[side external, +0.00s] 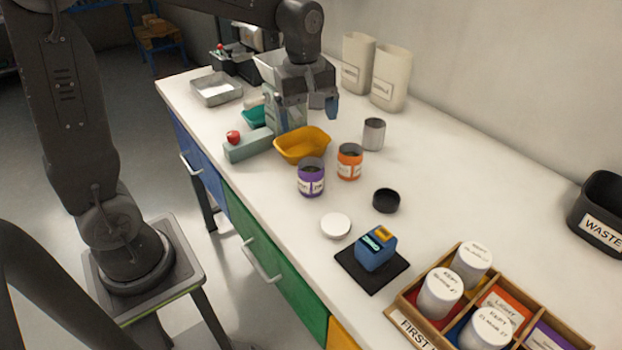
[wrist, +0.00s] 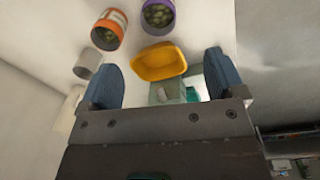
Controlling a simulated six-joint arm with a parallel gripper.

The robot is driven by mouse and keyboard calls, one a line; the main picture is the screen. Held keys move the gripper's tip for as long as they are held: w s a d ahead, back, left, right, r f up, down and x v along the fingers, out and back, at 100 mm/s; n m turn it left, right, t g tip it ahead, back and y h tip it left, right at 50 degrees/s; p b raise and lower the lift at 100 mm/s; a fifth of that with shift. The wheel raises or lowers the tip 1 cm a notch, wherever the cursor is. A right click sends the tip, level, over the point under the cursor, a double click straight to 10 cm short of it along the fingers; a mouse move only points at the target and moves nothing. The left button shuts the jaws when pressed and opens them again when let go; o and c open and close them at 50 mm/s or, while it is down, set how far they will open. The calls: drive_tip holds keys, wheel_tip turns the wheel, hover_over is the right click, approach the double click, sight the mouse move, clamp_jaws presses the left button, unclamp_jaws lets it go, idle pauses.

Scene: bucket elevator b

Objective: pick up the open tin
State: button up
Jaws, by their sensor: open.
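Three open-topped tins stand upright on the white bench in the side view: a plain grey one (side external: 373,134), an orange-labelled one (side external: 349,162) and a purple-labelled one (side external: 311,178). I cannot tell which is meant by the open tin. In the wrist view the orange tin (wrist: 108,30) and purple tin (wrist: 157,16) hold greenish round contents; the grey tin (wrist: 88,63) is at the left. My gripper (side external: 304,108) is open and empty, above the bench behind the yellow tray. Its blue fingers (wrist: 161,78) show apart in the wrist view.
The yellow tray (side external: 302,145) lies between my gripper and the purple tin. A grey-green machine with a red button (side external: 233,137) stands left. A white disc (side external: 335,225), black round cup (side external: 386,200) and blue device (side external: 376,249) are nearer. Tall beige bins (side external: 390,78) stand behind.

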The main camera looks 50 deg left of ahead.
drive_tip(key=w+f+n, duration=0.2)
hover_over(311, 171)
drive_tip(key=s+d, duration=0.1)
drive_tip(key=d, duration=0.1)
wheel_tip(311, 171, down, 8)
drive_tip(key=shift+g, duration=0.3)
drive_tip(key=f, duration=0.5)
drive_tip(key=shift+s+f, duration=0.3)
drive_tip(key=shift+f, duration=0.05)
drive_tip(key=shift+r, duration=0.1)
drive_tip(key=c, duration=1.4)
